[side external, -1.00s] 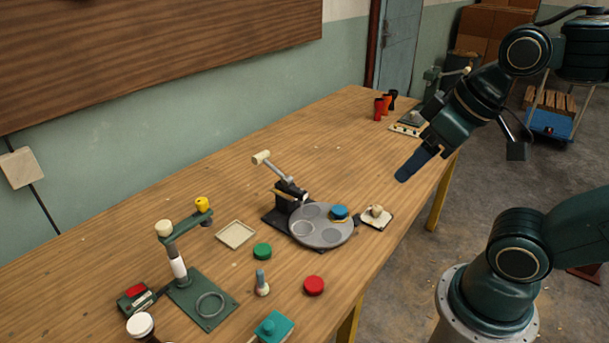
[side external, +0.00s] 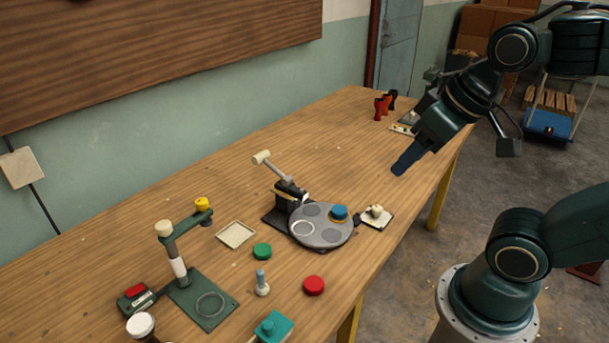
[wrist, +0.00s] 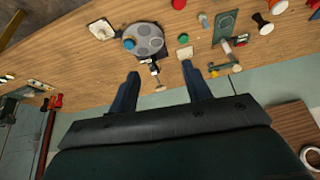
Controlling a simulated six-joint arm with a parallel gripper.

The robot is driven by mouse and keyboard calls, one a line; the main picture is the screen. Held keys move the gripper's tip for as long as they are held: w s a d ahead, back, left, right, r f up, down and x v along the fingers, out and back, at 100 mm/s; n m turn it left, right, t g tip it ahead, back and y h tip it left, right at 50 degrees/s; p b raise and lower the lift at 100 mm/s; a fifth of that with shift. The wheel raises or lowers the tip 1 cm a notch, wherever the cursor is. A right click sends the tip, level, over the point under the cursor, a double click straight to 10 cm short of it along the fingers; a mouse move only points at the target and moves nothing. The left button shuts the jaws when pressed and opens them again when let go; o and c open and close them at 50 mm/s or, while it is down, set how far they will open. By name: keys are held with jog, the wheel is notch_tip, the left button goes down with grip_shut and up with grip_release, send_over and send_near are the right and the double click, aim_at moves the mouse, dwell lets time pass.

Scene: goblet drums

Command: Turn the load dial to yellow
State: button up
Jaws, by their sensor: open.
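A cream knob on a small pale plate (side external: 376,216) sits at the table's front edge, right of a round grey plate (side external: 322,236) with several circular recesses. A blue cap with a yellowish edge (side external: 339,212) stands on the grey plate. I cannot tell which part is the load dial, and no yellow mark on a dial is readable. My gripper (side external: 406,163) is in the air beyond the knob plate, its fingers pointing down. In the wrist view its dark blue fingers (wrist: 160,70) are spread apart and empty, with the knob plate (wrist: 102,29) ahead of them.
A lever with a cream handle (side external: 262,157) rises behind the grey plate. Red and black cups (side external: 384,103) stand at the far end.

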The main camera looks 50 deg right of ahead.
jog(key=w+d+f+m+g, duration=0.1)
jog(key=w+d+f+m, duration=0.1)
jog(key=w+d+m, duration=0.35)
jog(key=m+g, duration=0.4)
jog(key=m, duration=1.5)
send_over(378, 207)
notch_tip(378, 207, down, 15)
jog(key=shift+s+a+f+n, duration=0.1)
jog(key=shift+s+a+n, duration=0.05)
jog(key=shift+s+n, duration=0.1)
jog(key=shift+f, duration=0.15)
jog(key=shift+w+f, duration=0.2)
jog(key=shift+f, duration=6.55)
jog(key=shift+c, duration=0.2)
jog(key=c, duration=1)
